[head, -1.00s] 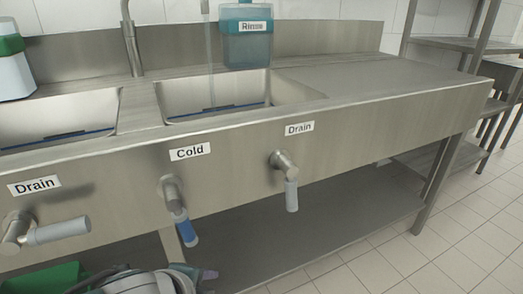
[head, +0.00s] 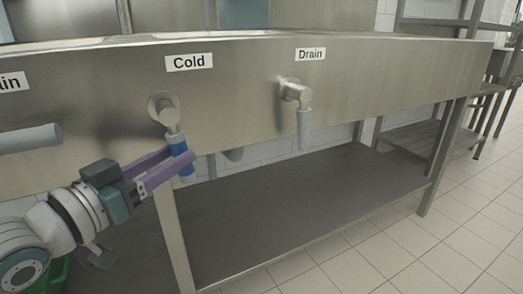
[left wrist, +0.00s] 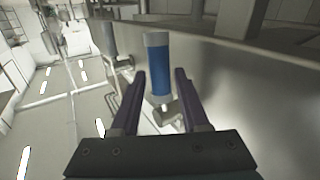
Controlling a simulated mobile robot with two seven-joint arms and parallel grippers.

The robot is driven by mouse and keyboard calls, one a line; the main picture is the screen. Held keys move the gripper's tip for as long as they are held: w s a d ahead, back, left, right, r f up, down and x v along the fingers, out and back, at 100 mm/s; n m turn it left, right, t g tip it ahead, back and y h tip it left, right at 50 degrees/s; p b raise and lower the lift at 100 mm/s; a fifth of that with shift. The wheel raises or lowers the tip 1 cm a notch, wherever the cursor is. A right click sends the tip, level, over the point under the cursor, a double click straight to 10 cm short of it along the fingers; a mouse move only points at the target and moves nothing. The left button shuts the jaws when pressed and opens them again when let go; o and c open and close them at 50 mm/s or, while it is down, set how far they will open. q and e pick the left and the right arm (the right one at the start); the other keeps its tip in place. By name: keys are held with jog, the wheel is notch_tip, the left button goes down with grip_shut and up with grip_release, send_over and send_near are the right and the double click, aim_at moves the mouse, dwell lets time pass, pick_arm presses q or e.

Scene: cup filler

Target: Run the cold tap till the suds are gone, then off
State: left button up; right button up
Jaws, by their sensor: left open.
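The cold tap lever (head: 179,151) has a blue grip and hangs down from its metal pivot under the "Cold" label (head: 189,62) on the sink's front panel. My left gripper (head: 168,168) is at the lever, its purple fingers reaching to the blue grip. In the left wrist view the blue grip (left wrist: 158,70) stands between the two spread fingers (left wrist: 158,98) of my left gripper, which is open. The basin, the water and any suds are out of view in the head view now. My right gripper is not in view.
A grey-handled drain lever (head: 303,125) hangs to the right under a "Drain" label. Another grey drain handle (head: 32,139) sticks out at the left. A lower shelf (head: 300,200) runs below the sink, and tiled floor lies at the right.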

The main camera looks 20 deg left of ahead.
pick_arm(q)
jog(key=shift+w+d+b, duration=0.15)
jog(key=shift+w+b, duration=0.2)
jog(key=shift+w, duration=1.1)
jog(key=shift+c, duration=0.3)
grip_shut()
